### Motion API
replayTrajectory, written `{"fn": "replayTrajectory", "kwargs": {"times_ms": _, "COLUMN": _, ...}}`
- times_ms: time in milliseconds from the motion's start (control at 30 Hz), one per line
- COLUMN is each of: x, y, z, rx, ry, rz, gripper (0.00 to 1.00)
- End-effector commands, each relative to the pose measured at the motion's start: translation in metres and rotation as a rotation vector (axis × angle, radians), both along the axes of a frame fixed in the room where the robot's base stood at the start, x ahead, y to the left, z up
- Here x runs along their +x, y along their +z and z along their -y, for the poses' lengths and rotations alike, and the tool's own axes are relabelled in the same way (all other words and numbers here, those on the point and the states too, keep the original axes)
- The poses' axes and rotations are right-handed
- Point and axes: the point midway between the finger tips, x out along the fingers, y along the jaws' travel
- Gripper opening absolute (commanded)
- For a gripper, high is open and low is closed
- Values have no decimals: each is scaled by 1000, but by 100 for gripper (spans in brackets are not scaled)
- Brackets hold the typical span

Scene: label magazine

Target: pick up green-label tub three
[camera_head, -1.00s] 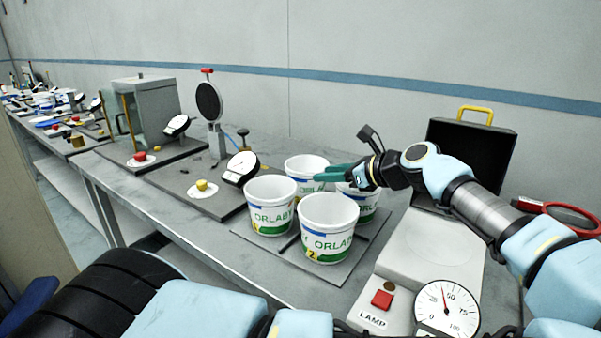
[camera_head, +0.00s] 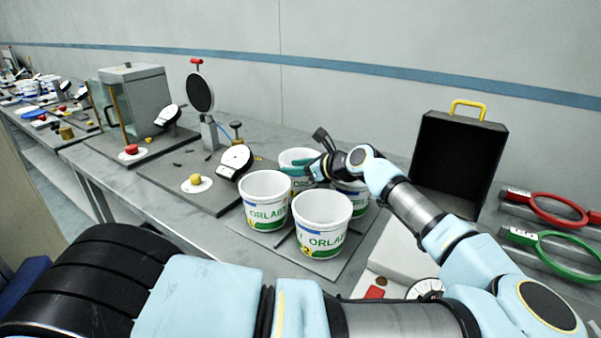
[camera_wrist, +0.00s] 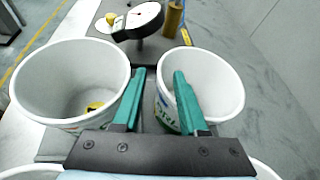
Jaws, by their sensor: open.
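Several white tubs with green and blue ORLAB labels stand on a grey plate in the head view. They are a front tub (camera_head: 322,222) with a yellow number 2, a left tub (camera_head: 265,200), a back tub (camera_head: 297,160) and a right rear tub (camera_head: 352,200) partly behind my arm. I cannot read a number three on any. My gripper (camera_head: 312,172) is open at the back tub. In the wrist view my gripper's green fingers (camera_wrist: 158,95) point down; the right one overlaps the back tub's (camera_wrist: 225,85) rim, the left one is between it and the left tub (camera_wrist: 40,75).
A dial gauge (camera_head: 235,160) stands just left of the tubs. An open black case (camera_head: 458,165) is at the right rear, with red (camera_head: 560,209) and green (camera_head: 560,253) ringed tools beside it. A white lamp box (camera_head: 395,262) lies right of the plate.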

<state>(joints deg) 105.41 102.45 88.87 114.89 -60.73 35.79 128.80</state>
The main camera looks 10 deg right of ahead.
Motion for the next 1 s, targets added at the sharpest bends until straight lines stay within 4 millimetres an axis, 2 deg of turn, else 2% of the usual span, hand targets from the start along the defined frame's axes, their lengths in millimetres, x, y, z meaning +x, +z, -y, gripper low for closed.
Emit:
{"fn": "replayTrajectory", "kwargs": {"times_ms": 133, "x": 10, "y": -3, "z": -7, "rx": 2, "ry": 1, "rz": 0, "gripper": 42}}
{"fn": "replayTrajectory", "kwargs": {"times_ms": 400, "x": 11, "y": -6, "z": -7, "rx": -1, "ry": 0, "rz": -1, "gripper": 41}}
{"fn": "replayTrajectory", "kwargs": {"times_ms": 767, "x": 10, "y": -6, "z": -7, "rx": -1, "ry": 0, "rz": -1, "gripper": 1}}
{"fn": "replayTrajectory", "kwargs": {"times_ms": 1000, "x": 10, "y": -6, "z": -7, "rx": -1, "ry": 0, "rz": -1, "gripper": 0}}
